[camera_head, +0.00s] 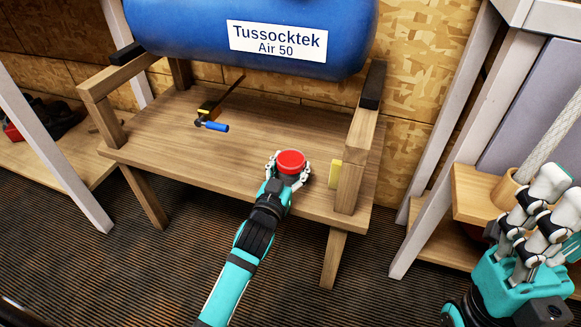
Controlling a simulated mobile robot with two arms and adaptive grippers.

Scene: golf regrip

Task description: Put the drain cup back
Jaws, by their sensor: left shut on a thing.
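The drain cup appears to be the round thing with a red top (291,161) and a dark body, at the front of the wooden bench (240,172). My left gripper (289,172) is shut on it, with a finger on each side of its body. The cup stands upright; its underside is hidden, so I cannot tell whether it touches the bench top. A blue tank (180,28) labelled "Tussocktek Air 50" rests above the bench. My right gripper (560,198) is at the lower right, away from the cup; its finger gap is unclear.
A clamp-like tool with a blue handle (215,127) lies toward the back of the bench. A yellow block (336,174) is by the right support post (357,150). A wooden shelf (470,198) with a pale rod stands near my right gripper.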

